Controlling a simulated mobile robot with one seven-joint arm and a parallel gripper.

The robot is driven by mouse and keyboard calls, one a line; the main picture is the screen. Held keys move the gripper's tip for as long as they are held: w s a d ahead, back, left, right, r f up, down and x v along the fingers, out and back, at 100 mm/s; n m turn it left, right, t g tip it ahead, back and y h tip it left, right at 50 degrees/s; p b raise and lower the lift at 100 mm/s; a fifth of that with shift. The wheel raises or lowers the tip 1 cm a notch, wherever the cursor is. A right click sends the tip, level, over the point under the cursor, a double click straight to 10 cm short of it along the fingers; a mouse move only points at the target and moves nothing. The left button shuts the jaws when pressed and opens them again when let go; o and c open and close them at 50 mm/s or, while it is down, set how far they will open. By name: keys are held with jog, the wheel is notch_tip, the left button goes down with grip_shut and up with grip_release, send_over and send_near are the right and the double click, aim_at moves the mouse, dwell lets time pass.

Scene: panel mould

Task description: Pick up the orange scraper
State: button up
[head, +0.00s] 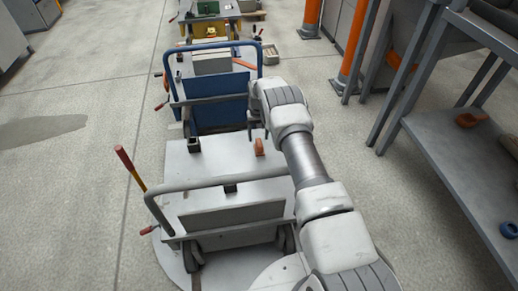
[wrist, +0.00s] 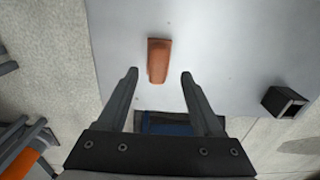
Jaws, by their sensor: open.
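The orange scraper (head: 259,147) is a small orange-brown piece on the flat pale top of the nearest panel mould (head: 210,160). In the wrist view the scraper (wrist: 158,60) lies on the pale surface, ahead of the fingers and roughly centred between their tips. My gripper (wrist: 159,73) is open and empty. In the head view my gripper (head: 260,129) is partly hidden by my wrist and sits just behind the scraper. How high the fingers are above the surface is hard to tell.
A black square block (wrist: 285,101) stands right of the scraper in the wrist view. A blue-framed cart (head: 215,85) stands behind the mould. A grey bar (head: 220,183) crosses the mould's near side. A grey shelf (head: 450,160) with an orange item (head: 471,119) is at right.

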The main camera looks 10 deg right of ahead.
aim_at(259, 143)
notch_tip(259, 143, down, 5)
jog(key=shift+s+d+f+b, duration=0.1)
jog(key=shift+s+d+b, duration=0.05)
jog(key=shift+b, duration=0.95)
grip_shut()
